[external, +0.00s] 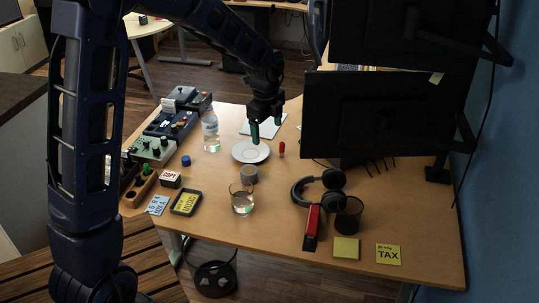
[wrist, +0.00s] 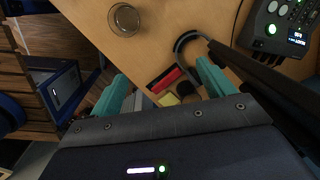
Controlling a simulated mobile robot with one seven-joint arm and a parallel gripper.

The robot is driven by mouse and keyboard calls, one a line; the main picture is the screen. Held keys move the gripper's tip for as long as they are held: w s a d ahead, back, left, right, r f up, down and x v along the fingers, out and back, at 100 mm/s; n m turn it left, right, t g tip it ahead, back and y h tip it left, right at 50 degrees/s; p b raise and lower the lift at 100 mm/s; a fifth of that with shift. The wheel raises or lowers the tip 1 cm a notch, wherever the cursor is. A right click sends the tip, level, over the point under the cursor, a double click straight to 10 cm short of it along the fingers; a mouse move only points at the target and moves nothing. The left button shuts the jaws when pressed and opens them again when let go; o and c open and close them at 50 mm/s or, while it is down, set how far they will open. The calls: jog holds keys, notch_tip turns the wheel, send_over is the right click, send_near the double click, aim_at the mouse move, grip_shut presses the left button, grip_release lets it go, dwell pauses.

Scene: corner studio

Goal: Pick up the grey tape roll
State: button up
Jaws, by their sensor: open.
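The grey tape roll (external: 249,174) lies on the desk in the external view, between the white saucer (external: 241,156) and a clear glass (external: 242,203). My gripper (external: 266,132) is open and empty, with its teal fingers pointing down over the saucer area, behind and above the tape roll. In the wrist view the two teal fingers of my gripper (wrist: 162,84) are spread apart with nothing between them. I cannot make out the tape roll in the wrist view, where a glass (wrist: 124,18) shows near the top.
A water bottle (external: 211,132) stands left of the saucer, and a small red item (external: 282,149) right of it. Headphones (external: 318,187), a black cup (external: 348,215) and a red-topped stapler (external: 312,226) are at right. Monitors (external: 385,115) rise behind.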

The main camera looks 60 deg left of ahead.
aim_at(249, 171)
jog(key=w+a+f+m, duration=0.1)
jog(key=a+f+m, duration=0.4)
jog(key=a+f, duration=1.1)
jog(key=shift+g+h, duration=0.4)
jog(key=shift+d+f, duration=0.2)
jog(key=shift+f, duration=1.8)
jog(key=shift+d+f, duration=0.2)
jog(key=shift+f, duration=1.85)
jog(key=shift+d+f, duration=0.2)
jog(key=shift+f, duration=1.8)
jog(key=c, duration=1.1)
jog(key=shift+r, duration=0.15)
